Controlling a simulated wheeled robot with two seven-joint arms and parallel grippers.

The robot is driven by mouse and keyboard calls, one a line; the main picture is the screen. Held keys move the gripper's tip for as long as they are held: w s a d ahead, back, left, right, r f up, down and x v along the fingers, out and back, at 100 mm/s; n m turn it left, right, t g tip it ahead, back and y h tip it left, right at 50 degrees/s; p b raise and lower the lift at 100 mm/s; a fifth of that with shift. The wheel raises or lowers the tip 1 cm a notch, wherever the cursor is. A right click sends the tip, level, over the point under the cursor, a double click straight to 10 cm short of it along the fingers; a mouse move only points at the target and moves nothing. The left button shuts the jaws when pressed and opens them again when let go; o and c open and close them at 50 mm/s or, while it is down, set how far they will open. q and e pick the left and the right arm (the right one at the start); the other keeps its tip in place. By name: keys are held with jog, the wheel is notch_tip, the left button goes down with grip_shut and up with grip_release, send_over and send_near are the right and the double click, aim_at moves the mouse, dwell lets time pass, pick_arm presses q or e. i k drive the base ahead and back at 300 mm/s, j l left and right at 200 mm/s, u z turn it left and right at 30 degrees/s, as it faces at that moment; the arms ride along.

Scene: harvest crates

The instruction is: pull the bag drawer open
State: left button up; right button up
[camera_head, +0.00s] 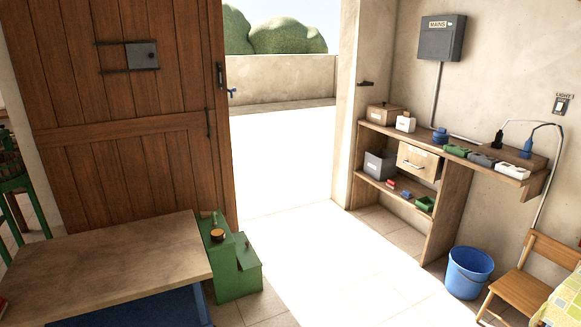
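A pale wooden drawer (419,162) with a dark bar handle on its front sits under the top of the wooden wall shelf (364,124), right of the middle in the head view. It is the only drawer I make out, and no label on it is readable. It looks shut or nearly so; I cannot tell exactly from here. Neither of my grippers is in view, and nothing touches the drawer.
A blue bucket (469,272) and a wooden chair (522,287) stand right of the shelf. A wooden table (120,250) and a green stepped object (236,280) stand front left. The wooden door (120,110) is at left. The middle floor is clear.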

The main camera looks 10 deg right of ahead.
aim_at(418, 161)
jog(key=i+l+z, duration=0.2)
jog(key=i+z, duration=0.2)
jog(key=i+l+z, duration=0.1)
jog(key=i+z, duration=0.3)
jog(key=i+j+z, duration=0.1)
jog(key=i+z, duration=0.3)
jog(key=i+j+z, duration=0.2)
jog(key=i+z, duration=0.2)
jog(key=i+l+u, duration=0.1)
jog(key=i, duration=0.4)
jog(key=i+l+u, duration=0.15)
jog(key=i+l, duration=0.15)
jog(key=i, duration=0.25)
jog(key=i+l+u, duration=0.1)
jog(key=i+l, duration=0.15)
jog(key=i, duration=0.25)
jog(key=i+l+u, duration=0.1)
jog(key=i+l, duration=0.2)
jog(key=i, duration=0.2)
